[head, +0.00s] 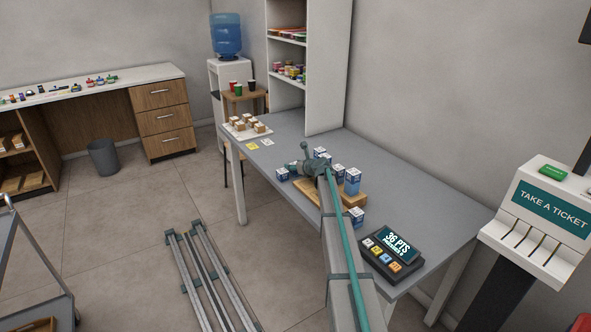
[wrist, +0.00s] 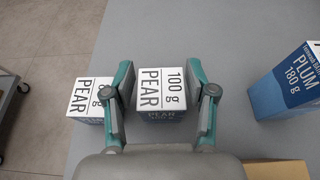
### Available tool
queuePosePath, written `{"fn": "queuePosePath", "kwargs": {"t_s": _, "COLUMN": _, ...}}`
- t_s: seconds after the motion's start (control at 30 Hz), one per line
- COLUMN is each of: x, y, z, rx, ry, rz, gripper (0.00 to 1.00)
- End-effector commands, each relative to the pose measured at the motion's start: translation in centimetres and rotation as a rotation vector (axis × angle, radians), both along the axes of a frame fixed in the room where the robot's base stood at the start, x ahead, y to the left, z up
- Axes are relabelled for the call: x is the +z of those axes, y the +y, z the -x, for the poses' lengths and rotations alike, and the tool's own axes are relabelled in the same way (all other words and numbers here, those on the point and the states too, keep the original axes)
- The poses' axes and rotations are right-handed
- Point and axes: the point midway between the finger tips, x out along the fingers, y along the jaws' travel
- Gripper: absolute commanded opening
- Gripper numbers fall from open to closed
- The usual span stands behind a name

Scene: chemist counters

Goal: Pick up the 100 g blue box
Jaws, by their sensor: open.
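In the wrist view, a box (wrist: 161,90) with a white top reading "100 g PEAR" and blue-grey sides sits between the spread fingers of my gripper (wrist: 163,95). The fingers stand on either side of it; I cannot tell how far above the counter they are. A second "PEAR" box (wrist: 90,97) is just left of the left finger, its weight hidden. A blue "PLUM 180 g" box (wrist: 290,82) stands at the right. In the head view, my gripper (head: 306,167) is over the counter among small blue-and-white boxes, and my arm hides part of them.
The grey counter (head: 420,200) carries a wooden stand (head: 318,199), more blue boxes (head: 352,182) and a dark device (head: 391,258) reading "36 PTS". A white tray with small boxes (head: 248,128) lies at the far end. The counter's edge drops to floor at left.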

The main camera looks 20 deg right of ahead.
Motion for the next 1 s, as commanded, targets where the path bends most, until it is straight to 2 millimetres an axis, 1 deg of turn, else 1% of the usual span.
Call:
{"fn": "queuePosePath", "kwargs": {"t_s": 0.03, "x": -0.23, "y": -0.04, "z": -0.92, "rx": 0.000, "ry": 0.000, "rz": 0.000, "gripper": 0.56}}
{"fn": "queuePosePath", "kwargs": {"t_s": 0.1, "x": -0.47, "y": 0.05, "z": -1.44, "rx": -0.001, "ry": 0.000, "rz": 0.000, "gripper": 0.56}}
{"fn": "queuePosePath", "kwargs": {"t_s": 0.37, "x": -0.66, "y": 0.18, "z": -1.54, "rx": -0.002, "ry": -0.001, "rz": 0.001, "gripper": 0.56}}
{"fn": "queuePosePath", "kwargs": {"t_s": 0.47, "x": -0.66, "y": 0.17, "z": -1.53, "rx": -0.001, "ry": -0.001, "rz": 0.000, "gripper": 0.41}}
{"fn": "queuePosePath", "kwargs": {"t_s": 0.6, "x": -0.66, "y": 0.17, "z": -1.53, "rx": -0.001, "ry": 0.000, "rz": 0.000, "gripper": 0.18}}
{"fn": "queuePosePath", "kwargs": {"t_s": 0.7, "x": -0.64, "y": 0.17, "z": -1.53, "rx": -0.001, "ry": -0.001, "rz": 0.000, "gripper": 0.04}}
{"fn": "queuePosePath", "kwargs": {"t_s": 1.0, "x": -0.47, "y": 0.18, "z": -1.53, "rx": -0.001, "ry": -0.001, "rz": 0.000, "gripper": 0.04}}
